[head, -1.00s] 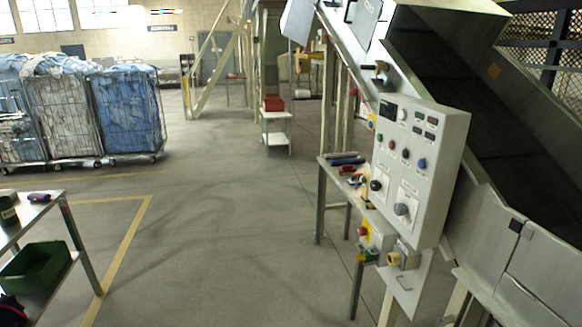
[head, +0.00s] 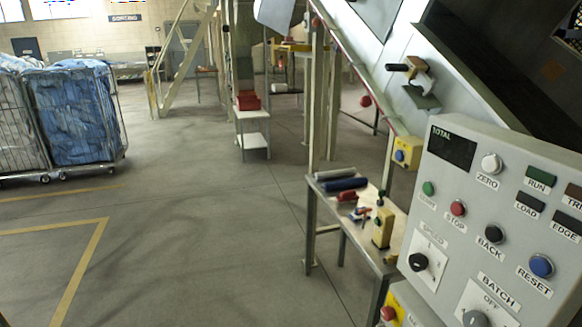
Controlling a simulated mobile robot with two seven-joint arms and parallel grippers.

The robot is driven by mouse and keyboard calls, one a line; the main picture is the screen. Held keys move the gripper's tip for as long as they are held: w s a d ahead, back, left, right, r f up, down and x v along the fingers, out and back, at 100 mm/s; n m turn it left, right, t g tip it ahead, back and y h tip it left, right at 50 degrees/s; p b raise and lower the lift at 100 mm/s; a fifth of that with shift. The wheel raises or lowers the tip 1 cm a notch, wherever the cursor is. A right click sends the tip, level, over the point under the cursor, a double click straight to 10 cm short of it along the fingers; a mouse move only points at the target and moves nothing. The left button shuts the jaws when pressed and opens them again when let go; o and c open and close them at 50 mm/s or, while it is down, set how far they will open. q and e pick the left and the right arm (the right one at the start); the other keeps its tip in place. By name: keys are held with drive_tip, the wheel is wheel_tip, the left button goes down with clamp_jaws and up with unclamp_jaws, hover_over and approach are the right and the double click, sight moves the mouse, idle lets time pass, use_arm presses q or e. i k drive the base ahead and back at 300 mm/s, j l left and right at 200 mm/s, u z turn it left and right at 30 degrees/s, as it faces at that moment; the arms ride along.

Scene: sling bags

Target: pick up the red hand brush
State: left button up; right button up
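A small red item (head: 346,196), which may be the red hand brush, lies on a narrow metal side table (head: 330,204) beside the control panel. It is too small to make out bristles or a handle. A dark blue roll-shaped item (head: 343,184) lies just behind it. A small red-and-blue item (head: 360,214) lies in front of it. A yellowish upright device (head: 383,228) stands at the table's right edge. Neither of my grippers is in view.
The large control panel (head: 490,215) and the sloping conveyor block the right side. A white stand with a red bin (head: 248,101) is farther back. Wheeled cages of laundry (head: 75,115) stand at left. The floor (head: 200,240) between is clear.

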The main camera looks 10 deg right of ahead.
sight(344, 198)
drive_tip(key=i, duration=1.05)
drive_tip(key=i+j+z, duration=0.1)
drive_tip(key=i, duration=0.95)
drive_tip(key=i+j, duration=0.1)
drive_tip(key=i, duration=0.95)
drive_tip(key=l+z, duration=0.05)
